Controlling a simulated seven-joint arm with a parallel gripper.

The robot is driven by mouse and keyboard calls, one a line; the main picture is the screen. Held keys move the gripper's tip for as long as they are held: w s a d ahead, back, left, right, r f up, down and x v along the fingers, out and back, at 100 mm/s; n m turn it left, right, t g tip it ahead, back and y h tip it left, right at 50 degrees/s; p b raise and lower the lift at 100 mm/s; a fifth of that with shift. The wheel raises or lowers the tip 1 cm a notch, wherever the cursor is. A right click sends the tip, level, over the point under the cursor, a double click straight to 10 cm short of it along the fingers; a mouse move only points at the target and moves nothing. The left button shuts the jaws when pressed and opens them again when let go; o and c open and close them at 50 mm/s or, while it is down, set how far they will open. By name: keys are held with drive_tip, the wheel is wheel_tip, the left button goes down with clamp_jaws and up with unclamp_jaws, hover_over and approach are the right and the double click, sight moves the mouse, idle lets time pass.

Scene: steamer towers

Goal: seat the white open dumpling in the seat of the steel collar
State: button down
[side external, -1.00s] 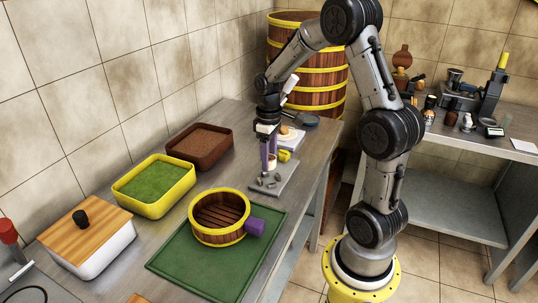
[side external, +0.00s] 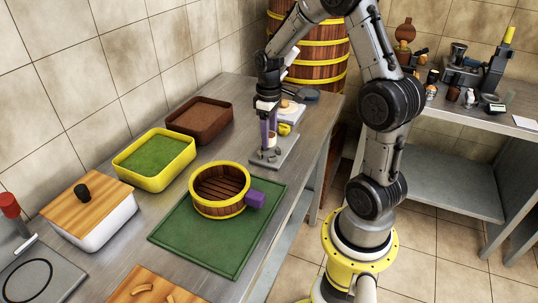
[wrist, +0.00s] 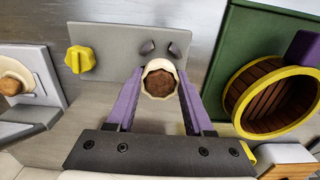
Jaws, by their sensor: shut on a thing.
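The white open dumpling (wrist: 159,80), a pale cup with brown filling, is held between the purple fingers of my gripper (side external: 270,150). It also shows as a small pale shape in the side view (side external: 272,141). My gripper is low over a grey steel plate (side external: 287,156), which has dark upright lugs (wrist: 147,47). I take this for the steel collar, with the lugs around its seat. In the wrist view two lugs show just beyond the dumpling; the near part is hidden by fingers and dumpling. I cannot tell whether the dumpling touches the plate.
A wooden steamer (side external: 220,208) with yellow bands sits on a green mat (side external: 185,240). A yellow tray (side external: 145,180), a brown tray (side external: 185,133) and a lidded white box (side external: 105,238) stand along the wall.

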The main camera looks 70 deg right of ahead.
drive_tip(key=shift+f, duration=1)
drive_tip(key=shift+f, duration=1.15)
idle(1.3)
drive_tip(key=shift+c, duration=1)
unclamp_jaws()
wheel_tip(320, 180, up, 14)
drive_tip(key=shift+f, duration=0.1)
